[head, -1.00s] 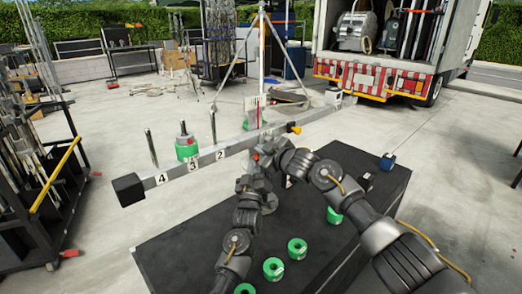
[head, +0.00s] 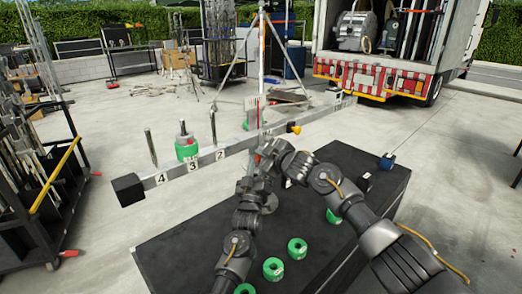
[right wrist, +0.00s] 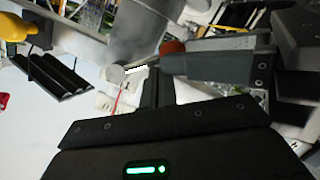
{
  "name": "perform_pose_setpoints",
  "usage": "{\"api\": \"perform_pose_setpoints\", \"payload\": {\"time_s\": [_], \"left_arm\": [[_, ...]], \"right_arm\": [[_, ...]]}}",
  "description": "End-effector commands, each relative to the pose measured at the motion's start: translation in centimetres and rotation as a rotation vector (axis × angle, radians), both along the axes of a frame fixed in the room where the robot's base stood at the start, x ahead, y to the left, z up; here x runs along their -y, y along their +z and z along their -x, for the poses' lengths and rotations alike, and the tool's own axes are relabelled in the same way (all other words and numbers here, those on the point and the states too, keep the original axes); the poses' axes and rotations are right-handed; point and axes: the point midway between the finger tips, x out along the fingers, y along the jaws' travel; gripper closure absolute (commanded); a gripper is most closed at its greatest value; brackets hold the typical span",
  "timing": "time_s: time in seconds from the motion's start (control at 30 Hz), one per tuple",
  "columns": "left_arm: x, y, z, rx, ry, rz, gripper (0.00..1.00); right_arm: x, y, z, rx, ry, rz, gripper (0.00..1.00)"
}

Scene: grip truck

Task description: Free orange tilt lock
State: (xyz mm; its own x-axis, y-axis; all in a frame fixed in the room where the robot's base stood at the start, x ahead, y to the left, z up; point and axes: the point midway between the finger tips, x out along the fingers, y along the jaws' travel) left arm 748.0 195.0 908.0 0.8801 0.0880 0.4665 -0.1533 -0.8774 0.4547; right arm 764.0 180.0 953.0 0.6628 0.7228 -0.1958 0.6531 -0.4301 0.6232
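A small orange-red knob (right wrist: 172,47) shows in the right wrist view, beside a grey round post. It is at the tip of the dark finger on the right. My right gripper (right wrist: 124,68) looks open, with a ribbed dark finger at left and the other at right; nothing is clearly between them. In the head view the right gripper (head: 268,150) is at the middle of the long balanced beam (head: 208,158), partly hidden by its own wrist. My left gripper (head: 256,172) is just below it; its fingers are too small and overlapped to read.
A yellow-orange knob (head: 295,128) sits on the beam's far side. A green weight (head: 187,148) is on a beam peg; several green weights (head: 297,248) lie on the black table (head: 165,245). A tripod (head: 262,50) stands behind, the truck (head: 375,75) at back right, a rack (head: 40,205) at left.

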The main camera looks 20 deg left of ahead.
Motion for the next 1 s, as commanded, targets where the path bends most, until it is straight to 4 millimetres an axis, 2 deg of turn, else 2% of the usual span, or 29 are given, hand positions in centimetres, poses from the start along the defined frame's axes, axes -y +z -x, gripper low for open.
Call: {"api": "perform_pose_setpoints", "payload": {"time_s": [0.03, 0.37, 0.8, 1.0], "left_arm": [[-0.1, 0.7, 0.1, 0.018, 0.002, 0.002, 0.66], [-0.1, 1.0, 0.6, 0.031, 0.003, 0.002, 0.66], [0.7, -2.6, 5.7, 0.011, 0.000, 0.000, 0.66], [0.9, -3.4, 6.9, 0.007, -0.001, 0.001, 0.66]], "right_arm": [[0.4, -0.6, -0.3, -0.008, -0.010, 0.007, 1.00], [0.5, -0.7, -0.3, -0.010, -0.014, 0.008, 1.00], [0.3, -0.2, -0.2, -0.004, -0.008, 0.003, 1.00], [0.2, -0.1, -0.1, -0.002, -0.006, 0.001, 1.00]]}}
